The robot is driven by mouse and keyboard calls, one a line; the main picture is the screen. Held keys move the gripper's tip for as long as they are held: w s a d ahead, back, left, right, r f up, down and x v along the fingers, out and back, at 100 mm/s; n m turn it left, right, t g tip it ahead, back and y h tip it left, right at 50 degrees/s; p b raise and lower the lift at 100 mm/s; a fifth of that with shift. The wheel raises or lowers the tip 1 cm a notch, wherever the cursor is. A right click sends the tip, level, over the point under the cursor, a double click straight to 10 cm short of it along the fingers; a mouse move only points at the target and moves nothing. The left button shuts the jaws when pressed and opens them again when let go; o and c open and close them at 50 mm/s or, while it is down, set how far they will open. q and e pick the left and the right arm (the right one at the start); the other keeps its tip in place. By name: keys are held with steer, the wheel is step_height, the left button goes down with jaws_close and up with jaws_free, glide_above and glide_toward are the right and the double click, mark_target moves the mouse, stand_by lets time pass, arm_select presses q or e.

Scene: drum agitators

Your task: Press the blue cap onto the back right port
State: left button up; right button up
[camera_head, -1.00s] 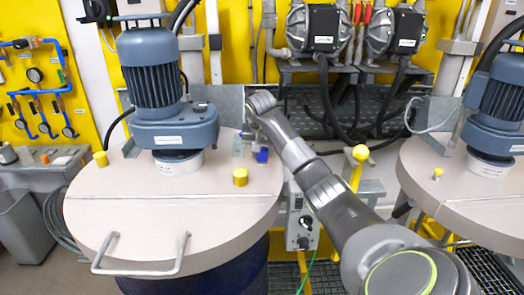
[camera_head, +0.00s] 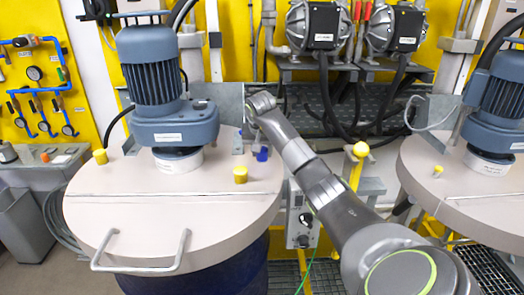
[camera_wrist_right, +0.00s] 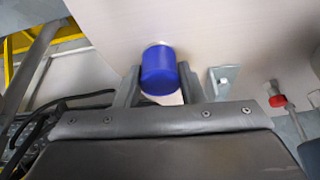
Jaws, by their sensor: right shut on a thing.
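The blue cap (camera_head: 262,154) is at the back right of the left drum's pale lid (camera_head: 120,215). My right gripper (camera_head: 252,146) points down there, beside the agitator motor (camera_head: 152,75). In the right wrist view the blue cap (camera_wrist_right: 158,75) sits between the two fingers of my right gripper (camera_wrist_right: 158,88), which is shut on it. A pale ring shows just beyond the cap, over the lid; it may be the port's rim. I cannot tell whether the cap is seated on it. My left gripper is not in view.
Yellow caps stand on the lid at the front right (camera_head: 240,175) and back left (camera_head: 100,156). A metal bracket (camera_wrist_right: 223,78) and a red-topped fitting (camera_wrist_right: 277,101) are near the gripper.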

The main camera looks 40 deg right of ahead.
steer(key=shift+s+a+f, duration=0.1)
steer(key=shift+s+f, duration=0.05)
steer(key=shift+f, duration=0.25)
steer(key=o, duration=1.1)
steer(key=shift+r, duration=0.2)
step_height(320, 180, up, 4)
steer(key=p, duration=0.3)
steer(key=shift+r, duration=0.1)
